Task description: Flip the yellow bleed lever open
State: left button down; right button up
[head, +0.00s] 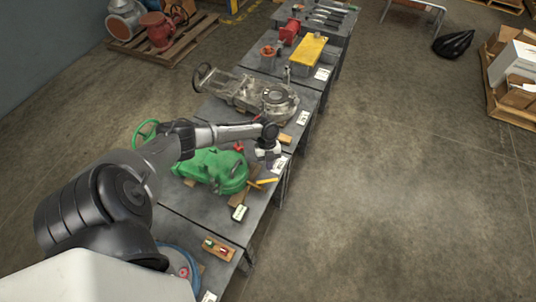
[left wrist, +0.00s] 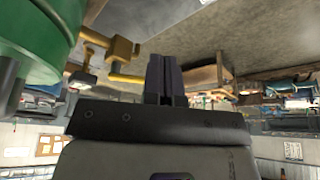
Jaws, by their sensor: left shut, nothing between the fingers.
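The green machine (head: 220,168) lies on the table under my left arm. The yellow bleed lever (head: 267,181) sticks out from the machine's right side. In the left wrist view the lever (left wrist: 126,78) and its brass-coloured fitting (left wrist: 120,48) come off the green body (left wrist: 45,35). My left gripper (head: 271,172) is just beside the lever, and its fingertip contact with it cannot be told in the head view. In the wrist view its dark fingers (left wrist: 163,72) are together and empty, with the lever's end close to their left. My right gripper is not in view.
A grey metal assembly (head: 250,93) stands on the table behind the green machine. A small wooden block with red and green parts (head: 219,248) lies at the front.

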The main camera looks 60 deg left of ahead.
pick_arm(q)
jog(key=d, duration=0.1)
jog(key=s+d, duration=0.1)
jog(key=d, duration=0.1)
jog(key=shift+d+r+p, duration=0.15)
jog(key=shift+d+p, duration=0.05)
jog(key=shift+p, duration=0.15)
jog(key=shift+w+d+m+b, duration=0.1)
jog(key=shift+d+m+b, duration=0.1)
jog(key=shift+m+b, duration=0.15)
